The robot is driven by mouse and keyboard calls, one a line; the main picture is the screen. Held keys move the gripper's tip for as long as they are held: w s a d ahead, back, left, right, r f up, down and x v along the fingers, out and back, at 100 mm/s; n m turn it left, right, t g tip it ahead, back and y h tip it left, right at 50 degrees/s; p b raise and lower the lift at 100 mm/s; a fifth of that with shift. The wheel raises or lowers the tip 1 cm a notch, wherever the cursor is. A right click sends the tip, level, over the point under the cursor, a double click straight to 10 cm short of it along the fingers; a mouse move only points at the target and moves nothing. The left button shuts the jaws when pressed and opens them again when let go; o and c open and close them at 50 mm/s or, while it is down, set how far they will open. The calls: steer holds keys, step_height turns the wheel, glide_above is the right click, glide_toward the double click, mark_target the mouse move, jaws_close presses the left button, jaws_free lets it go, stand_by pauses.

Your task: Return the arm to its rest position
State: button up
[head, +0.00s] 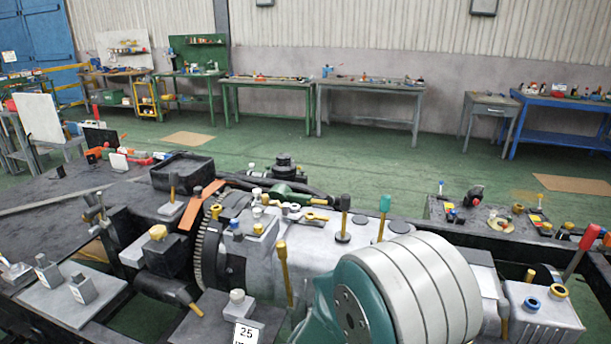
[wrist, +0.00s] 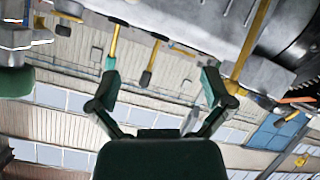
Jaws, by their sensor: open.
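My gripper (wrist: 160,72) shows in the wrist view, with its two dark green fingers spread wide apart. Nothing is held between the fingers. Behind the gap are a long-handled tool and the pale wall or roof panels, and the wrist picture looks upside down. A large teal and silver rounded body, which looks like part of my arm, fills the lower middle of the head view. My gripper cannot be made out in the head view. A grey engine and gearbox assembly (head: 315,245) lies on the chassis behind that body.
Yellow-handled tools (head: 282,265) and a dark-handled mallet (head: 344,218) stand up from the assembly. A black tray (head: 182,168) sits at its left. A red-handled tool (head: 580,250) sticks up at the right. Workbenches (head: 370,85) line the far wall, with open green floor (head: 400,160) before them.

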steer(key=s+r+g+y, duration=0.2)
steer(key=s+r+y, duration=0.55)
steer(key=r, duration=0.75)
steer(key=s+d+r+g+h, duration=0.1)
steer(key=s+d, duration=0.2)
steer(key=s, duration=0.4)
steer(key=s+d+r+g+h, duration=0.1)
steer(key=s+d+g, duration=0.1)
steer(key=s, duration=0.5)
steer(key=s+d+r+m+g+h, duration=0.1)
steer(key=s+d, duration=0.2)
steer(key=s, duration=0.4)
steer(key=shift+d+g, duration=0.3)
